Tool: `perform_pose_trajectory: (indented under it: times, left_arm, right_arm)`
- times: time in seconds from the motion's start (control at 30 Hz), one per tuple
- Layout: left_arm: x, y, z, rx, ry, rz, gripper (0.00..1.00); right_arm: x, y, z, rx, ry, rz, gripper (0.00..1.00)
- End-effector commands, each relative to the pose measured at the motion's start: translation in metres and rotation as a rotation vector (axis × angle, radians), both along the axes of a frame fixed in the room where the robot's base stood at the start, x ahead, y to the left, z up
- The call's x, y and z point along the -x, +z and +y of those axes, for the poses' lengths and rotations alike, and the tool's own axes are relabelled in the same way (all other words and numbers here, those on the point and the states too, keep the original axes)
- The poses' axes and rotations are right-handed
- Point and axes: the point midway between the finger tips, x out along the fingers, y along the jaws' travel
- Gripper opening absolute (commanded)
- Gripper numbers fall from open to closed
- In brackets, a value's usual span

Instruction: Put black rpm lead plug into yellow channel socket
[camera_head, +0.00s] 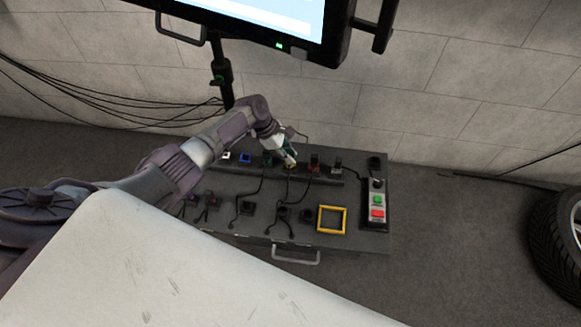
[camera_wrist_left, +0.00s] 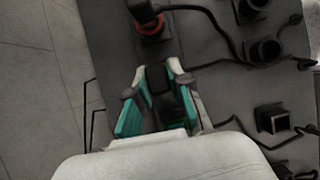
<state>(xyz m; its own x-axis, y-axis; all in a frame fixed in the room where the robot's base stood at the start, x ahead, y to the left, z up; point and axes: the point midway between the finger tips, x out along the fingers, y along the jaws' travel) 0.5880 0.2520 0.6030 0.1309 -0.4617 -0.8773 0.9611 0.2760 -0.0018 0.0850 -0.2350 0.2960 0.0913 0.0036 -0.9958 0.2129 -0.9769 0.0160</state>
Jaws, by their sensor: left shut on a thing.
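My left gripper (camera_head: 289,160) reaches over the row of coloured sockets at the back of the dark bench. In the left wrist view its teal-lined fingers (camera_wrist_left: 160,98) are shut on a black plug (camera_wrist_left: 157,78). In the head view the gripper covers most of this plug. The gripper is between the green socket (camera_head: 268,158) and the red socket (camera_head: 314,160). A yellow socket does not show clearly there; its place is under the gripper. I cannot tell whether the plug touches or sits in a socket. My right gripper is not in view.
A black plug stands in the red socket (camera_wrist_left: 153,33), close to the fingers. Several black plugs with cables, one here (camera_wrist_left: 265,50), stand on the bench. A yellow square frame (camera_head: 332,220) lies at the front. A button box (camera_head: 377,204) stands at right, a screen (camera_head: 255,20) above.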

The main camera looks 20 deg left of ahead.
Motion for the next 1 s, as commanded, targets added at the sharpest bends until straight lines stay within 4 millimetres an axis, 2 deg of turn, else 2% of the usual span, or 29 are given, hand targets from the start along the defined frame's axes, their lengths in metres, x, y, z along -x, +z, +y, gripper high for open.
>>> perform_pose_trajectory:
  times: [0.1,0.13,0.27,0.3,0.67,0.77,1.0]
  left_arm:
    - [0.0,0.001,0.0,0.0,0.0,-0.001,0.0]
    - [0.0,0.001,0.0,0.0,0.0,-0.001,0.25]
    - [0.0,0.001,0.0,0.0,0.0,-0.001,0.46]
    - [0.0,0.001,0.0,0.0,0.0,-0.001,0.49]
    - [0.001,0.005,0.002,0.0,0.0,-0.001,0.49]
    - [0.002,0.015,0.009,-0.002,-0.001,-0.002,0.49]
    - [0.009,0.06,0.032,-0.003,0.0,-0.004,0.49]
  right_arm:
    - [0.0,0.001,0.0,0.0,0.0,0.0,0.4]
    - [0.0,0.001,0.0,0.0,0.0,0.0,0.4]
    - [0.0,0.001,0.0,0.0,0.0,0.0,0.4]
    - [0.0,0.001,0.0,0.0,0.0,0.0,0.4]
    - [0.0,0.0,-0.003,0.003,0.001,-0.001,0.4]
    - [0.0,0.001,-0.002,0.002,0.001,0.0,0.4]
    - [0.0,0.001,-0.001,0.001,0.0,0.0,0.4]
